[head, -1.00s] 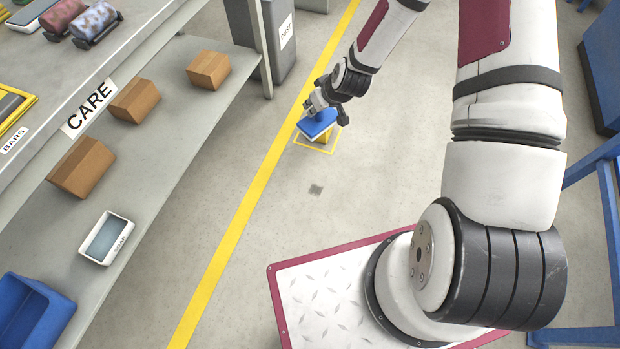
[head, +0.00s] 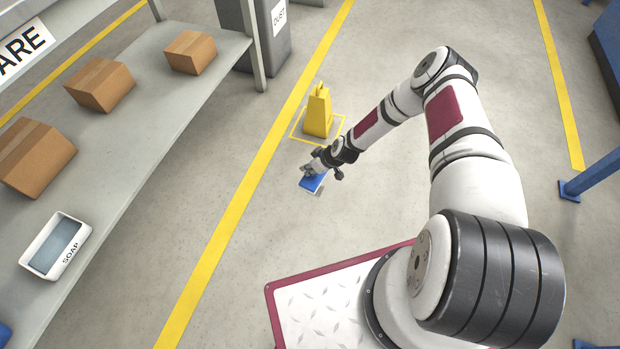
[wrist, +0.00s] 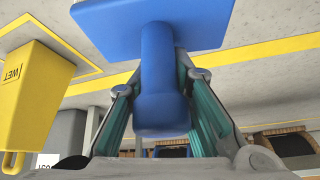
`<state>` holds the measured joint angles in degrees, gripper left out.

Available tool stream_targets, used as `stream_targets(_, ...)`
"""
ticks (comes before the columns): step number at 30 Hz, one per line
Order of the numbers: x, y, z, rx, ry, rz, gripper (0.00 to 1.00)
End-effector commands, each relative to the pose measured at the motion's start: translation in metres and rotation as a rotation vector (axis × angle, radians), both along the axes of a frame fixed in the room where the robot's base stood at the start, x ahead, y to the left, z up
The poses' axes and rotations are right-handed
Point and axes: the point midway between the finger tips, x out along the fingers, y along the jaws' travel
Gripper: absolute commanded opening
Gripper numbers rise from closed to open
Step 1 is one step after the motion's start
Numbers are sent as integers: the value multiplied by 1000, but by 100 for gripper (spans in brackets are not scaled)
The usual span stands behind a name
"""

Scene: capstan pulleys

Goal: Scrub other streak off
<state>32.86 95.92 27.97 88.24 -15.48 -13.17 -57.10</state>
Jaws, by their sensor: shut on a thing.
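My gripper (head: 314,168) is shut on the handle of a blue scrubber (head: 312,183). In the wrist view the scrubber's thick blue handle (wrist: 161,85) sits between the two fingers, with its flat blue pad at the top. In the head view the pad is low over the concrete floor, and I cannot tell if it touches.
A yellow WET sign (head: 318,112) stands in a yellow floor square behind the gripper. A shelf with cardboard boxes (head: 100,86) and a white SOAP tray (head: 56,246) is on the left, beyond a yellow floor line. Floor around the streak is clear.

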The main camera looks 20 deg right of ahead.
Motion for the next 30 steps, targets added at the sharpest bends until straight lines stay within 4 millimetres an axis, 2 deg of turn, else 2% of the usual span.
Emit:
stream_targets(1, -1, 0, -13, 1, -1, 3, 0)
stream_targets(3, -3, 0, -20, 1, -1, 9, 0)
stream_targets(11, -4, 1, -31, 2, -1, 14, 0)
stream_targets(24, -4, 0, -72, 1, 0, 11, 0)
stream_targets(30, -4, 0, -83, 1, 0, 12, 0)
